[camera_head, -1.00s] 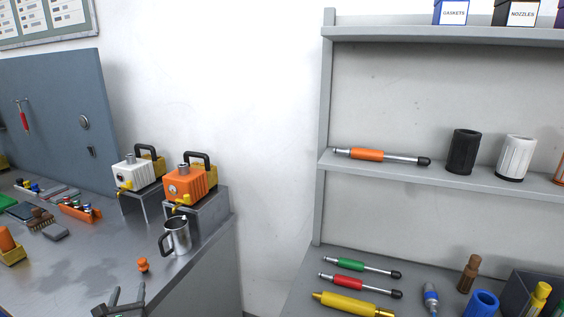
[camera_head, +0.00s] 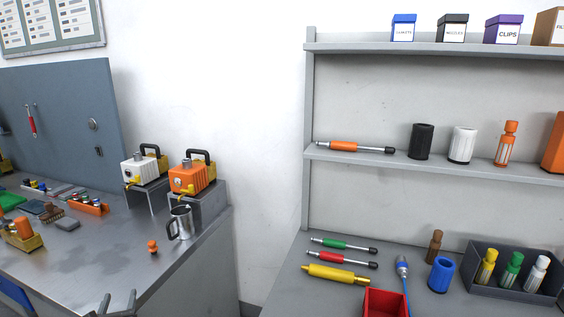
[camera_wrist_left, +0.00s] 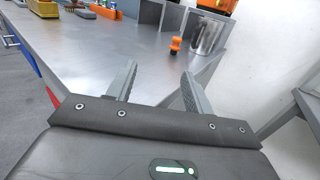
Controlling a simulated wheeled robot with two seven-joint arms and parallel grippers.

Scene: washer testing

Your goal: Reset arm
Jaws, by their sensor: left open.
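My left gripper (camera_head: 117,303) shows only by its fingertips at the bottom edge of the head view. In the left wrist view its two fingers (camera_wrist_left: 158,88) are apart with nothing between them. Beyond them, on the left bench (camera_wrist_left: 90,45), an orange knob-like part (camera_wrist_left: 175,45) stands near a metal mug (camera_wrist_left: 208,35). In the head view the orange part (camera_head: 153,247) and the mug (camera_head: 181,222) stand near the bench's right edge, apart from the gripper. My right gripper is not in view.
An orange pump unit (camera_head: 187,179) and a white one (camera_head: 141,171) sit on metal stands. At right, a shelf unit (camera_head: 308,130) holds torque tools and filters. Its lower surface holds a red bin (camera_head: 385,303) and a dark tray (camera_head: 476,282) of bottles. A gap separates bench and shelf.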

